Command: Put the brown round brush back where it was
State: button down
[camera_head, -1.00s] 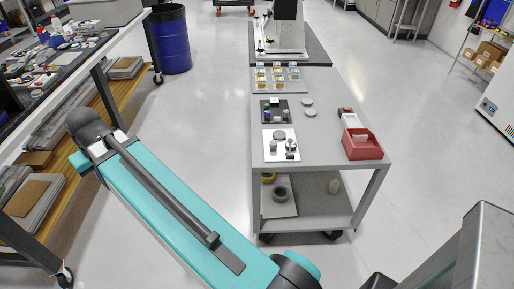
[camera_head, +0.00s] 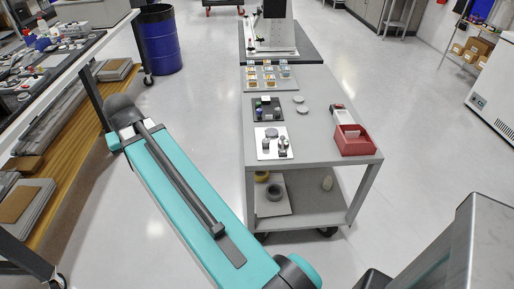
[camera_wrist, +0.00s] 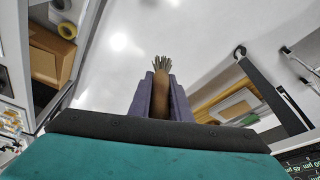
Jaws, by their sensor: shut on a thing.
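The brown round brush (camera_wrist: 160,90) is between the two purple fingers of my gripper (camera_wrist: 161,78) in the wrist view. Its splayed bristle end sticks out past the fingertips over pale floor, and its lower part is hidden by the gripper body. My gripper is shut on it. The head view shows my teal arm link but neither the gripper nor the brush. I cannot tell from these frames where the brush stood before.
A grey cart (camera_head: 310,145) carries a white plate (camera_head: 273,143), a black tray (camera_head: 268,109), small discs and a red bin (camera_head: 352,140). A workbench (camera_head: 60,70) with a wooden lower shelf runs along the left. A blue drum (camera_head: 160,42) stands behind it. Floor is clear around the cart.

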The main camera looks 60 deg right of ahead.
jog(key=s+d+f+m+g+h+b, duration=0.15)
jog(key=s+d+m, duration=0.6)
jog(key=d, duration=0.75)
jog(key=s+d+f+m+g+h+b, duration=0.1)
jog(key=s+d+f+m, duration=0.25)
jog(key=s+d, duration=0.9)
jog(key=s+d+f+m+g+b, duration=0.1)
jog(key=s+d+m, duration=0.3)
jog(key=s, duration=0.5)
jog(key=s+d+f+m+g+y, duration=0.1)
jog(key=s+d+m, duration=0.3)
jog(key=s, duration=0.6)
jog(key=s+d+f+m+g+b, duration=0.1)
jog(key=s+d+m, duration=0.3)
jog(key=s+d, duration=0.3)
jog(key=s, duration=0.3)
jog(key=shift+m+y+b, duration=0.3)
jog(key=shift+y+b, duration=0.05)
jog(key=shift+d, duration=0.15)
jog(key=w+d+p, duration=0.1)
jog(key=w+d, duration=0.2)
jog(key=w+d+f+p, duration=0.1)
jog(key=w+d, duration=0.3)
jog(key=w+d+p, duration=0.1)
jog(key=w+d, duration=0.3)
jog(key=shift+d+f, duration=0.15)
jog(key=shift+f, duration=0.15)
jog(key=shift+w, duration=0.1)
jog(key=shift+f, duration=0.1)
